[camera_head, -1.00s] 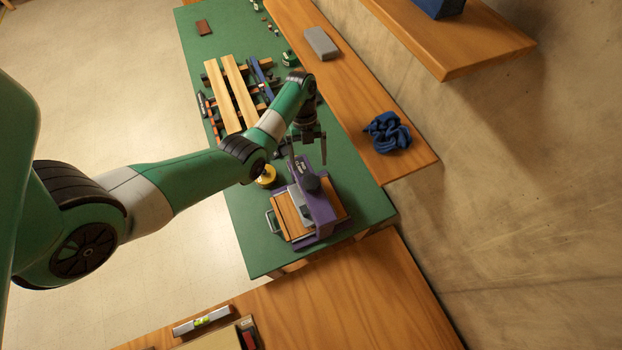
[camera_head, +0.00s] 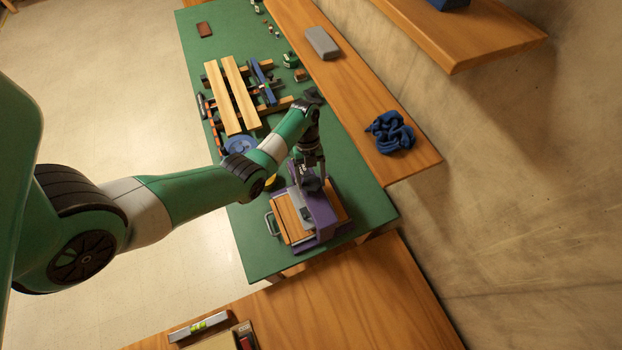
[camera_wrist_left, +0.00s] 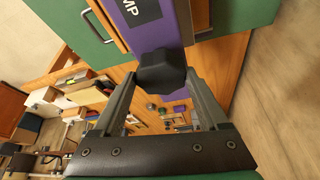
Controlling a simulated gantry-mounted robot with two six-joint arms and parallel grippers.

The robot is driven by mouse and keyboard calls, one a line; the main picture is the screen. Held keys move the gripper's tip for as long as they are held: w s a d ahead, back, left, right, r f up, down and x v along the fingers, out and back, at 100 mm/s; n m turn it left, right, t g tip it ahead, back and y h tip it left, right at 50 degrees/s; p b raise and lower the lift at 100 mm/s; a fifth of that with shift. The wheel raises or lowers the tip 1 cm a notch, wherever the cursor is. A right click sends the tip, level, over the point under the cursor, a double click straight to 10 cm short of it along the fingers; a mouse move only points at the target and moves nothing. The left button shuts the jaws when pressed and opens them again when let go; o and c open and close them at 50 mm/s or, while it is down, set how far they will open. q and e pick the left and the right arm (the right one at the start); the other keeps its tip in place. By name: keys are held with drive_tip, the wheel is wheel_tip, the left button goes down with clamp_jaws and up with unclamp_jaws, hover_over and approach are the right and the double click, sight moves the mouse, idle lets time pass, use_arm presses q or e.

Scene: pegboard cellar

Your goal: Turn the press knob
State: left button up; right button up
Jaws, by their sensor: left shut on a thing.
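The purple press (camera_head: 318,212) stands on the green worktop, with a wooden board (camera_head: 291,219) in it and a metal handle (camera_head: 271,223) at its left side. Its dark knob (camera_wrist_left: 161,72) is on the purple body in the left wrist view. My left gripper (camera_wrist_left: 161,78) is shut on this knob, one finger on each side of it. In the head view my left gripper (camera_head: 310,172) is at the press from above, and the knob is partly covered there. My right gripper is not in view.
Two pale wooden slats (camera_head: 232,97) lie on clamps farther back on the green worktop (camera_head: 252,248). A blue cloth (camera_head: 390,132) and a grey block (camera_head: 322,43) lie on the wooden ledge at the right. A spirit level (camera_head: 198,325) lies on the front bench.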

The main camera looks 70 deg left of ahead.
use_arm(q)
drive_tip(key=c, duration=0.4)
drive_tip(key=shift+o, duration=0.2)
drive_tip(key=shift+r+n+p, duration=0.25)
drive_tip(key=shift+n+p, duration=0.25)
drive_tip(key=shift+p, duration=0.5)
drive_tip(key=n+t+p, duration=0.1)
drive_tip(key=n+p, duration=0.1)
drive_tip(key=p, duration=0.1)
drive_tip(key=n+t+p, duration=0.1)
drive_tip(key=n+p, duration=0.2)
drive_tip(key=shift+s+d+r, duration=0.1)
drive_tip(key=shift+s, duration=0.1)
drive_tip(key=shift+n+t+p, duration=0.5)
drive_tip(key=shift+n+p, duration=0.4)
drive_tip(key=shift+f+n+y+p, duration=0.2)
drive_tip(key=shift+n+y+p, duration=0.15)
drive_tip(key=shift+n, duration=0.55)
drive_tip(key=shift+d+f+n+t+y, duration=0.1)
drive_tip(key=shift+n+t+y, duration=0.35)
drive_tip(key=shift+n, duration=0.45)
drive_tip(key=n+t+y, duration=0.1)
drive_tip(key=n, duration=0.3)
drive_tip(key=shift+s+d, duration=0.1)
drive_tip(key=shift+d, duration=0.05)
drive_tip(key=shift+n+y, duration=0.7)
drive_tip(key=shift+n, duration=1)
